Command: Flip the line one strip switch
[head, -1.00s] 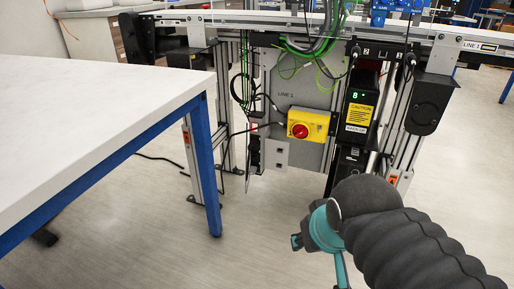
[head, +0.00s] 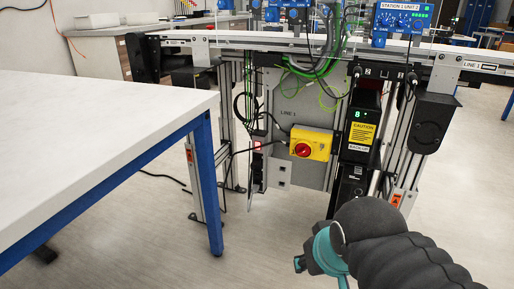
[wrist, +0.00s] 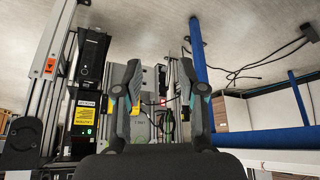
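A narrow upright power strip (head: 258,166) with a small red-lit switch (head: 257,146) stands under the line 1 conveyor, left of a yellow box (head: 311,144) with a red rotary knob. The switch's rocker position is too small to tell. In the wrist view, which is upside down, a small red spot (wrist: 163,102) shows between my fingers and may be this switch. My gripper (wrist: 160,66) is open and empty, its two fingers spread toward the grey panel and apart from it. In the head view my arm is at the lower right, short of the panel, and my fingertips are not clear.
A white table (head: 90,120) with blue legs fills the left, its corner near the strip. A black unit (head: 360,125) with a caution label and aluminium posts stand right of the yellow box. Cables hang above the panel. The floor before the panel is clear.

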